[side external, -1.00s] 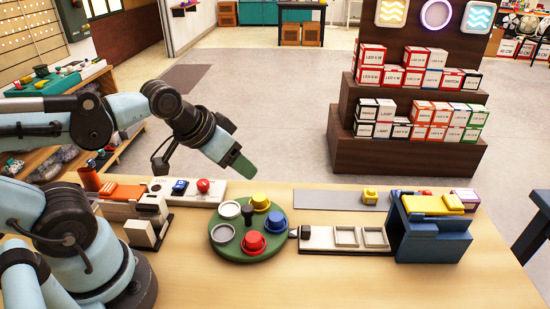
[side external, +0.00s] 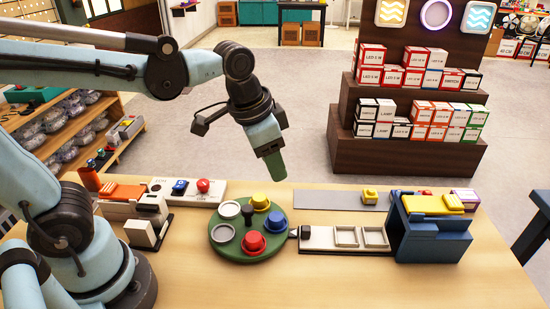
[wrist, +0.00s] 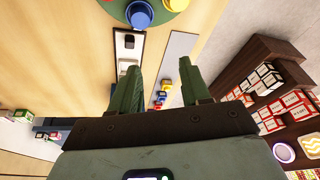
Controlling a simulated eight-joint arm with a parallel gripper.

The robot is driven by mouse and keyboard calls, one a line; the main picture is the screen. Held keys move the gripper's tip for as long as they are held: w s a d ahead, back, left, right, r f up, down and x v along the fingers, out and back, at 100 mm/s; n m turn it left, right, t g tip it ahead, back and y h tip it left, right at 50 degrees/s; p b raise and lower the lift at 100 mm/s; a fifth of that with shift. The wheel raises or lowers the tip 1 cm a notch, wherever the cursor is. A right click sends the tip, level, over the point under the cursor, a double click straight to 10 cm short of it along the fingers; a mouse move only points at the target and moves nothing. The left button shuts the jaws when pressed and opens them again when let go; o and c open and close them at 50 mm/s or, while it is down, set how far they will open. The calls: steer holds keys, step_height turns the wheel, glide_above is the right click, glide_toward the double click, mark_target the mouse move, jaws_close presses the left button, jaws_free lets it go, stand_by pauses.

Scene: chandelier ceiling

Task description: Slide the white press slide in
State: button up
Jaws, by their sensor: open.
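The white slide (side external: 333,238), a long flat plate with two square recesses and a dark knob (side external: 304,232) at its left end, lies on the table. Its right end meets the blue press (side external: 435,235), which has a yellow top. The slide also shows in the wrist view (wrist: 128,58), partly hidden by a finger. My gripper (side external: 277,176) hangs above the table behind the green turntable, up and left of the slide, touching nothing. In the wrist view its two green fingers (wrist: 160,78) are apart with nothing held between them.
The round green turntable (side external: 248,255) carries red, blue, yellow and white-grey round pieces just left of the slide. A grey strip (side external: 335,200) lies behind the slide. A button panel (side external: 215,198) and an orange-white device (side external: 145,215) stand left. The front table is clear.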

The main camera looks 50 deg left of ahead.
mark_target(309, 228)
steer(key=w+d+f+m+g, duration=0.1)
steer(key=w+d+m+g, duration=0.25)
steer(key=d, duration=0.35)
steer(key=shift+m+y, duration=0.3)
steer(key=shift+m, duration=0.15)
steer(key=f, duration=1.2)
steer(key=shift+s+d+f, duration=0.2)
steer(key=shift+f, duration=0.05)
steer(key=shift+c, duration=0.5)
jaws_close()
steer(key=shift+w, duration=0.1)
